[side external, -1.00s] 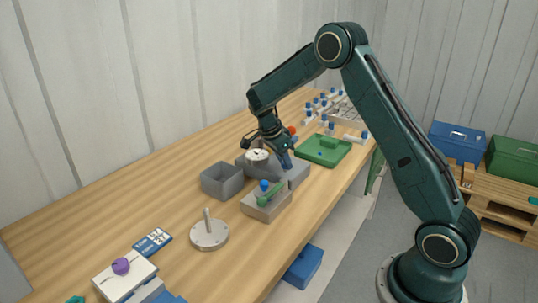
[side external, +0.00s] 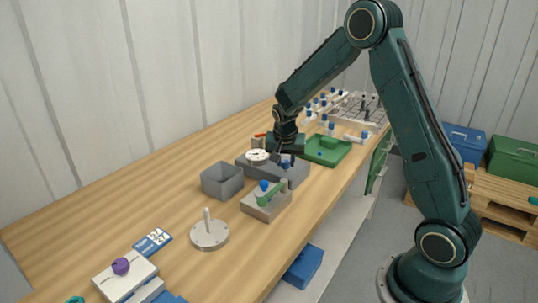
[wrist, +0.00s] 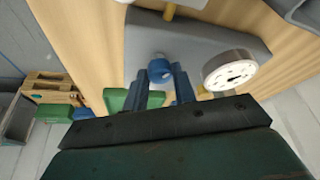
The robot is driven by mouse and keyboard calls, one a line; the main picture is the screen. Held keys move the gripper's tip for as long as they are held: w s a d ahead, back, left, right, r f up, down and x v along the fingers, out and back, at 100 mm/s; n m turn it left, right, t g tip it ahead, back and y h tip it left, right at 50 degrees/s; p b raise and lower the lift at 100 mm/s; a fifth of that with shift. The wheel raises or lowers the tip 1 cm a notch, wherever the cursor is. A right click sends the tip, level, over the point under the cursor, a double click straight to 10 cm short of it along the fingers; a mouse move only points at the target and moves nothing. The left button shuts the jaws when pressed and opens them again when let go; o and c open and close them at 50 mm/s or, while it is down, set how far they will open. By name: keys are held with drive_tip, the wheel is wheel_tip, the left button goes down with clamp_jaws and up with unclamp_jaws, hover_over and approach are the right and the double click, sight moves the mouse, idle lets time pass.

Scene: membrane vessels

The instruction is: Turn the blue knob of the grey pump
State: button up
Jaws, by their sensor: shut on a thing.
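The grey pump (side external: 272,173) stands on the wooden bench, with a white round gauge (side external: 257,156) on top. The gauge also shows in the wrist view (wrist: 229,70), right of my fingers. The blue knob (wrist: 160,69) sits on the pump's grey body (wrist: 200,48) in the wrist view. My gripper (wrist: 161,88) has blue fingers, one at each side of the knob, and is shut on it. In the side view my gripper (side external: 286,160) points down at the pump's top. There it largely hides the knob.
A grey open box (side external: 222,181) and a block with a green lever (side external: 265,200) stand close in front of the pump. A green tray (side external: 326,151) lies just right of it. A round metal base with a post (side external: 209,233) is nearer the camera.

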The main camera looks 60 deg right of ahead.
drive_tip(key=n+t, duration=0.1)
drive_tip(key=n, duration=0.2)
drive_tip(key=n+y, duration=0.1)
drive_tip(key=n, duration=0.1)
drive_tip(key=shift+s+d+n+t, duration=0.1)
drive_tip(key=shift+d+n+t, duration=0.05)
drive_tip(key=shift+n+t, duration=0.25)
drive_tip(key=o, duration=1)
drive_tip(key=shift+r, duration=0.1)
drive_tip(key=v, duration=1.3)
drive_tip(key=shift+s+d+r, duration=0.15)
drive_tip(key=shift+d+r, duration=0.05)
drive_tip(key=shift+r, duration=0.2)
drive_tip(key=shift+a+y, duration=0.1)
drive_tip(key=shift+y, duration=0.2)
